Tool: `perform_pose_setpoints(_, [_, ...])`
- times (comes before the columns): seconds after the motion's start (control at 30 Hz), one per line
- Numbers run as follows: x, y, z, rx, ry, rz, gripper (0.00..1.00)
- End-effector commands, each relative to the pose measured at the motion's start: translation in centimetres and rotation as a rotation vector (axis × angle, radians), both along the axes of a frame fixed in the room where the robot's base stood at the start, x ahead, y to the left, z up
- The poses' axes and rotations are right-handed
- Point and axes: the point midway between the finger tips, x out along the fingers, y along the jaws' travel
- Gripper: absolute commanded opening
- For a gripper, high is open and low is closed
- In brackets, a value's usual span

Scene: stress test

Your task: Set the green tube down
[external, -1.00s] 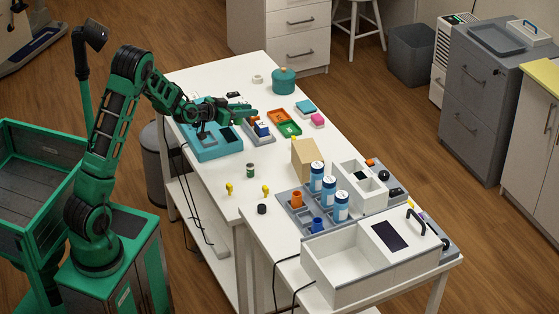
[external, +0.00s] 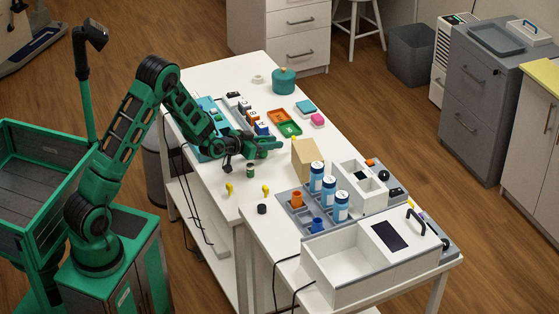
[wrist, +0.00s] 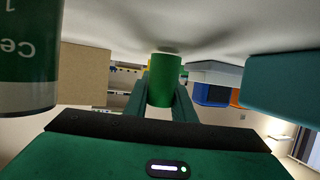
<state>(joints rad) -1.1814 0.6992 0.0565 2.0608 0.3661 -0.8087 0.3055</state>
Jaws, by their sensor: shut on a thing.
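The green tube (wrist: 164,82) stands between the two fingers of my gripper (wrist: 163,105) in the wrist view. The gripper is shut on it. The wrist picture is upside down, with the white tabletop along its upper part. The tube's end is close to the tabletop, beside a dark shadow; I cannot tell whether it touches. In the external view my gripper (external: 268,146) is low over the white table (external: 216,183), left of the tan block. The tube cannot be made out clearly there.
A dark green labelled can (external: 250,170) stands close to my gripper; it looms at the left of the wrist view (wrist: 25,55). The tan block (external: 306,158) is to the right.

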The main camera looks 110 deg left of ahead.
Motion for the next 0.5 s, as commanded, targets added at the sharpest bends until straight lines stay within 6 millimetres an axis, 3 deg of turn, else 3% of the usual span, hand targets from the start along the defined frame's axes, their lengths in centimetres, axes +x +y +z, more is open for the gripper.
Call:
perform_pose_setpoints(0.4, [0.03, 0.02, -0.77, 0.001, 0.0, 0.0, 0.02])
perform_pose_setpoints(0.43, [0.03, 0.01, -0.71, 0.002, 0.0, 0.0, 0.3])
perform_pose_setpoints(0.5, [0.03, 0.02, -0.7, 0.002, 0.0, 0.0, 0.42])
